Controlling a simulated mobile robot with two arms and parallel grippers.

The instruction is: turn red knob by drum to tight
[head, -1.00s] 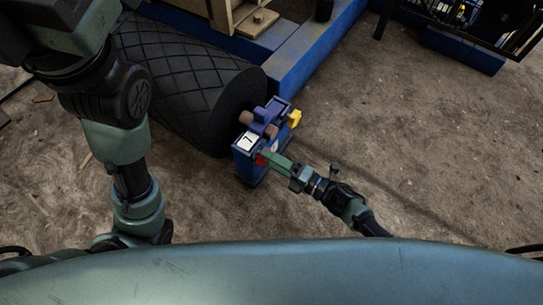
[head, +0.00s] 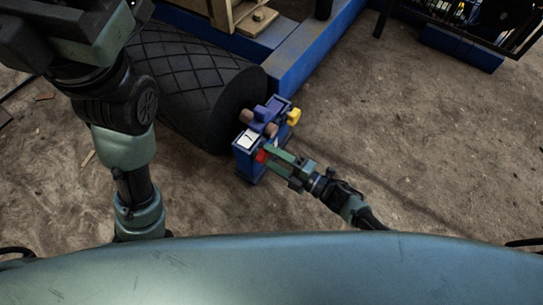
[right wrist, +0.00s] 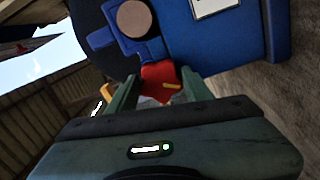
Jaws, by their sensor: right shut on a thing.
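The red knob (head: 261,156) sits on the near side of a blue bearing stand (head: 245,165) at the end of the black drum (head: 190,90). In the right wrist view the red knob (right wrist: 160,82) shows between the fingers, with a small yellow mark on it. My right gripper (head: 270,157) is shut on the red knob; its fingers (right wrist: 158,92) stand on both sides of it. My left arm comes in at the left, and its gripper does not show clearly.
A yellow knob (head: 293,117) is on the far side of the stand. A white plate with a dark mark (head: 247,140) is on the stand's top. A blue frame beam (head: 315,45) runs behind. Bare dirt ground lies open at the right.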

